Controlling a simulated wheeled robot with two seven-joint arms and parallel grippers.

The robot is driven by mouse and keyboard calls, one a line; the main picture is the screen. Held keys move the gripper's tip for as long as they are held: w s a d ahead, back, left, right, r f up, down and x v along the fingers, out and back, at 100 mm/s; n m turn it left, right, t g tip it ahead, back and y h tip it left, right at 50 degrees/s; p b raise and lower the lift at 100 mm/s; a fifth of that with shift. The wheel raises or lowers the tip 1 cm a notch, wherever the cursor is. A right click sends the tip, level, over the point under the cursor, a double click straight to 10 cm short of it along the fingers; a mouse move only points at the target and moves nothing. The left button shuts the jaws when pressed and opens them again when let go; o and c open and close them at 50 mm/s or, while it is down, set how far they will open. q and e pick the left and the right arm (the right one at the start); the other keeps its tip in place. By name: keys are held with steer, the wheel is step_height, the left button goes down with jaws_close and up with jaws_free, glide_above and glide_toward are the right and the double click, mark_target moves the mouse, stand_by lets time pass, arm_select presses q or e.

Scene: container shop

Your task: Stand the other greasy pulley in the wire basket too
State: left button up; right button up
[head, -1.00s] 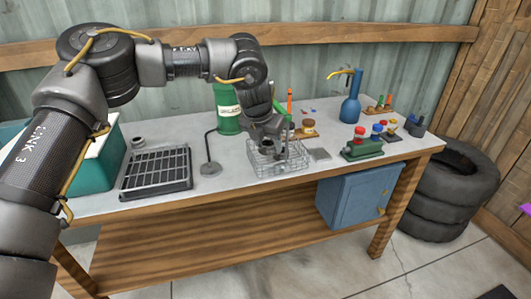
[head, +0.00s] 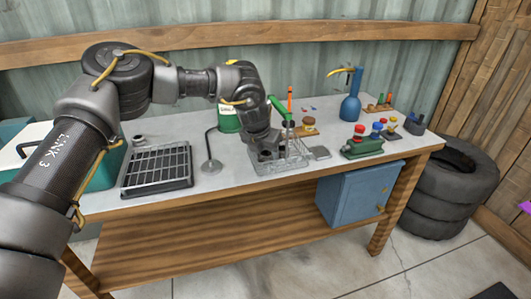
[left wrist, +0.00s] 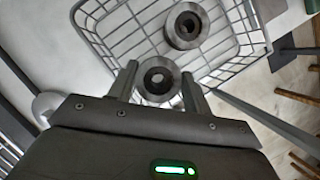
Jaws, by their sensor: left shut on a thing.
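The wire basket (head: 292,164) stands on the bench; its mesh and rim also show in the left wrist view (left wrist: 112,40). My left gripper (head: 265,156) points down at the left part of the basket. In the left wrist view its two fingers (left wrist: 160,85) are shut on a grey ring-shaped pulley (left wrist: 160,67). A second pulley (left wrist: 175,31) is in the basket just beyond the held one, its bore facing the camera. I cannot tell whether the held pulley touches the basket floor. My right gripper is out of view.
A black rack tray (head: 157,186) and a small grey ring-like part (head: 138,140) are to the left. A thin stand with a round base (head: 211,167) is between tray and basket. A green canister (head: 228,120) is behind; a green block with a red knob (head: 361,149) is right.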

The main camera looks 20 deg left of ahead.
arm_select(q)
steer(key=shift+s+f, duration=0.1)
steer(key=shift+f, duration=0.2)
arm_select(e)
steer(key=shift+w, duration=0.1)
arm_select(q)
steer(key=shift+s+f, duration=0.1)
steer(key=shift+f, duration=0.15)
steer(key=shift+s+f, duration=0.2)
steer(key=shift+f, duration=0.1)
steer(key=o, duration=0.8)
steer(key=shift+d, duration=0.1)
steer(key=shift+o, duration=0.2)
steer(key=shift+r, duration=0.3)
steer(key=w+v, duration=0.1)
steer(key=v, duration=1.1)
steer(key=shift+s+r, duration=0.15)
steer(key=shift+r, duration=0.25)
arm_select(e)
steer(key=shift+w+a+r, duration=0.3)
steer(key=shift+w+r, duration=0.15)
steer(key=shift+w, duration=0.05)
